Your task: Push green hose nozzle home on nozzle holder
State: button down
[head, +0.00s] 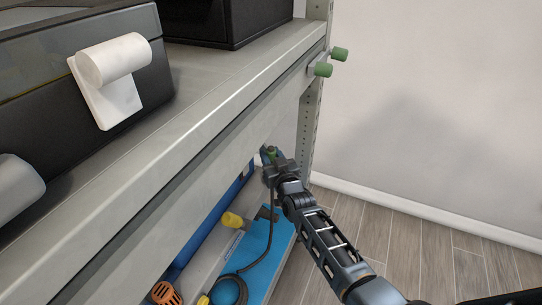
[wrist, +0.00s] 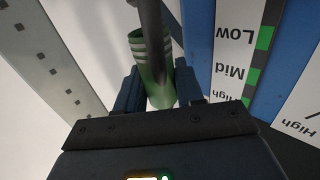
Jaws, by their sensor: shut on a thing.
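The green hose nozzle (wrist: 150,68) is a ribbed green tube between my gripper's two dark fingers in the wrist view. My gripper (wrist: 160,88) is shut on it. In the head view my gripper (head: 270,162) is below the upper shelf edge, near the rack's post, with a bit of the green nozzle (head: 272,152) showing at its tip. A dark hose (head: 274,215) hangs from the gripper toward the lower shelf. A dark rod or hose crosses the nozzle in the wrist view. I cannot make out the nozzle holder or whether the nozzle touches it.
A yellow knob (head: 232,219), an orange part (head: 164,293) and a blue mat (head: 258,246) are below. A Low/Mid/High label (wrist: 236,68) is close right of the gripper. Open floor (head: 425,235) lies right.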

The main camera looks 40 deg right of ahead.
jog(key=shift+f, duration=0.1)
jog(key=shift+f, duration=0.15)
jog(key=shift+f, duration=0.35)
jog(key=shift+f+b, duration=1.9)
jog(key=shift+b, duration=0.1)
jog(key=c, duration=0.6)
grip_release()
